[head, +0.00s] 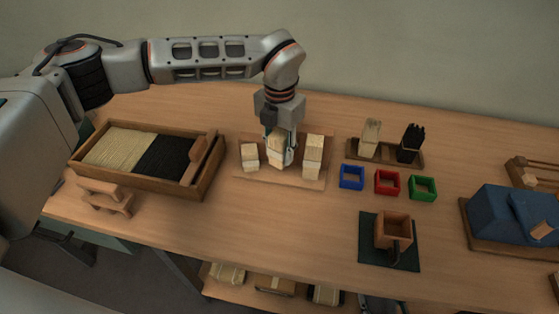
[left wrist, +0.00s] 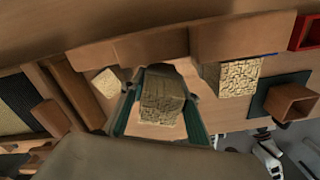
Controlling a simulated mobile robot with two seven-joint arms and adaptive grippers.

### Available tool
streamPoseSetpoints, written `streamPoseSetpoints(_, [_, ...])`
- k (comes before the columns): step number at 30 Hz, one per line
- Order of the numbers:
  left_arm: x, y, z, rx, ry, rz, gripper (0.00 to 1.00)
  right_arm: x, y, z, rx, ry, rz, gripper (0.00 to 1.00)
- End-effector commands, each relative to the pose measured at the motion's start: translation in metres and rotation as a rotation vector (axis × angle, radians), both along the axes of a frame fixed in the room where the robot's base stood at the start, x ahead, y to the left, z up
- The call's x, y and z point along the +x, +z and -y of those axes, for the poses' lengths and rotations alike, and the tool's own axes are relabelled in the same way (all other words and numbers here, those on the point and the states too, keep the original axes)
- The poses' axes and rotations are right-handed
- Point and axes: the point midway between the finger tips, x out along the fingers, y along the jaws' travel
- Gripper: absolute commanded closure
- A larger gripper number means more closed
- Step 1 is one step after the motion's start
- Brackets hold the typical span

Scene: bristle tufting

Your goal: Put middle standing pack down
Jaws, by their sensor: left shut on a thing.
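My left gripper (head: 281,154) points down from above and is shut on the middle pack (head: 275,145), a pale bristle block. The pack is upright between the fingers, over the middle of a wooden stand (head: 308,184). I cannot tell whether its base touches the stand. A shorter left pack (head: 250,158) and a taller right pack (head: 313,155) stand on either side, apart from the gripper. In the left wrist view the middle pack (left wrist: 161,104) sits between the fingers, with the left pack (left wrist: 107,83) and right pack (left wrist: 240,79) beside it. My right gripper is not in view.
A wooden tray (head: 140,178) of pale and black bristles lies left. Blue (head: 351,177), red (head: 387,182) and green (head: 422,188) frames are at right, before a holder (head: 380,154) with two tufts. A wooden cup (head: 393,231) stands on a dark mat. The front middle table is clear.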

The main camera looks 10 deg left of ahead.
Motion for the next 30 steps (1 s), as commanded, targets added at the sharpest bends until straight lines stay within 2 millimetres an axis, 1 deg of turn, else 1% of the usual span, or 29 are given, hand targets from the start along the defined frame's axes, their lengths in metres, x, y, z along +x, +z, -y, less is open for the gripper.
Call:
streamPoseSetpoints(2, [0.000, -0.005, 0.000, 0.000, 0.000, 0.000, 0.92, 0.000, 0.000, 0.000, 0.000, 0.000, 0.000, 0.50])
streamPoseSetpoints(8, [-0.001, -0.034, 0.000, 0.000, 0.000, -0.003, 0.92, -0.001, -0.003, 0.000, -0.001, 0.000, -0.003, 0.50])
streamPoseSetpoints(10, [0.000, -0.041, 0.000, -0.001, 0.000, -0.001, 0.92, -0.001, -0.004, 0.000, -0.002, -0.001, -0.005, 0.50])
streamPoseSetpoints(22, [0.000, -0.045, 0.000, 0.000, 0.000, 0.000, 0.92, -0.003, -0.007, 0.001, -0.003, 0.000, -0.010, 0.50])
streamPoseSetpoints(23, [0.000, -0.045, 0.000, 0.000, 0.000, 0.000, 0.64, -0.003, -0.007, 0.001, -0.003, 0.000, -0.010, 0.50])
streamPoseSetpoints(24, [0.000, -0.045, 0.000, 0.000, 0.000, 0.000, 0.54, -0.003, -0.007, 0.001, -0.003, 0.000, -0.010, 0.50])
streamPoseSetpoints(25, [0.000, -0.045, 0.000, 0.000, 0.000, 0.000, 0.53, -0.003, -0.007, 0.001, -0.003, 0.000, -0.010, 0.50])
streamPoseSetpoints(30, [0.000, -0.045, 0.000, 0.000, 0.000, 0.000, 0.53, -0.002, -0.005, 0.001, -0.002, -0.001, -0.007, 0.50])
